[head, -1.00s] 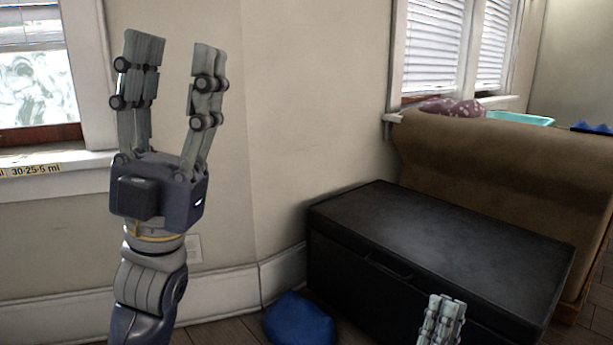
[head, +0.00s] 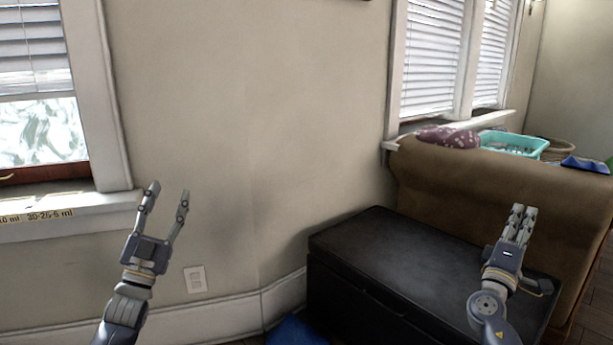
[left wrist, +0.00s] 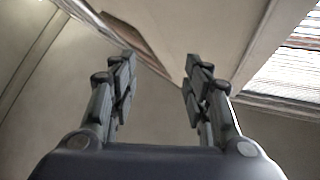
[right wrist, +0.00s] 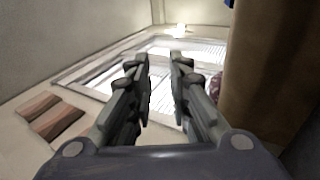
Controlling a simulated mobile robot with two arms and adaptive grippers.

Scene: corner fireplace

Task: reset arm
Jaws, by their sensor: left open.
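My left gripper (head: 167,192) points up in front of the bare wall at the left of the head view, beside the window sill. Its fingers are spread and nothing is between them; they also show apart and empty in the left wrist view (left wrist: 158,75). My right gripper (head: 524,210) points up at the right of the head view, in front of the black chest and the brown sofa. In the right wrist view its fingers (right wrist: 160,75) stand a little apart with nothing between them.
A black chest (head: 400,262) stands against the wall. Behind it is a brown sofa (head: 480,180) with a purple spotted cloth (head: 450,138) and a turquoise basket (head: 515,146) near it. A blue object (head: 295,332) lies on the floor. A window sill (head: 70,215) is at the left.

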